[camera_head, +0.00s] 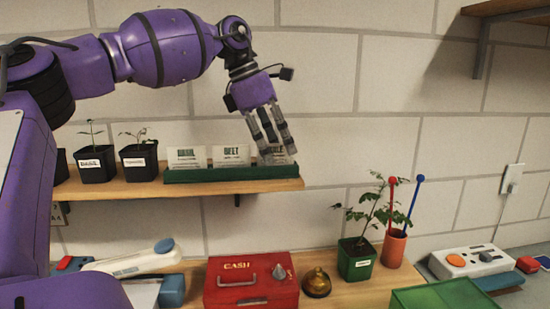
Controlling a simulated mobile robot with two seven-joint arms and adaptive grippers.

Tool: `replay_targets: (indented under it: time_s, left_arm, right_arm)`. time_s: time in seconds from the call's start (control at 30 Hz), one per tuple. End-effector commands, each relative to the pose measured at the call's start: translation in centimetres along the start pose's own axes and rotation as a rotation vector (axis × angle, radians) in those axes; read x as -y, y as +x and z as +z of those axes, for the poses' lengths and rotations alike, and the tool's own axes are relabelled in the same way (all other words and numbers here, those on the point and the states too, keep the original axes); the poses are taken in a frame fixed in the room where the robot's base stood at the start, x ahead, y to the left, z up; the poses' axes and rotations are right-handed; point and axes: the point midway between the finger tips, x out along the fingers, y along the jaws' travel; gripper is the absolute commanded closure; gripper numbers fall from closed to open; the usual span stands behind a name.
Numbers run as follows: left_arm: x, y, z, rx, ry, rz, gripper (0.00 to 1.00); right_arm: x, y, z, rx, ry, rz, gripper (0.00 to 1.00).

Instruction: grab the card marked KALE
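The card whose partly covered label ends in "ALE" (277,158) stands at the right end of a green holder (225,174) on the wall shelf. My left gripper (274,148) points down at this card, and its fingers cover part of the card's face. Gaps show between the fingers, but I cannot tell whether they are open around the card, shut on it or only in front of it. A card marked BEET (231,156) and another white card (187,158) with a blurred label stand to the left in the same holder. My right gripper is not in view.
Black seedling pots (95,164) stand left of the holder on the shelf (130,190). Below are a red CASH box (250,282), a brass bell (316,283), a green plant pot (357,260) and a terracotta cup (394,248). The wall is close behind the shelf.

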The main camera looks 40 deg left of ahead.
Motion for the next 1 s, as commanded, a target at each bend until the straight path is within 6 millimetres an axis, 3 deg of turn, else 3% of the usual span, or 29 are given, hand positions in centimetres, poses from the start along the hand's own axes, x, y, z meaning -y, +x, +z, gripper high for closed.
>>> replay_targets:
  time_s: [0.17, 0.37, 0.8, 1.0]
  left_arm:
    - [0.0, 0.0, 0.0, 0.001, 0.0, 0.0, 0.75]
    - [0.0, 0.0, 0.0, 0.001, 0.0, 0.0, 1.0]
    - [0.0, -0.2, 0.1, 0.001, 0.0, 0.001, 1.0]
    - [-0.1, -1.6, 0.8, 0.0, 0.0, 0.002, 1.0]
  right_arm:
    - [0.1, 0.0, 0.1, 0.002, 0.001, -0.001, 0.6]
    - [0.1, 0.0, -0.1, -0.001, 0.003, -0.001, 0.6]
    - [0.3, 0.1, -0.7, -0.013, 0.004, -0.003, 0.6]
    - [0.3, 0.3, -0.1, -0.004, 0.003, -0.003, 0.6]
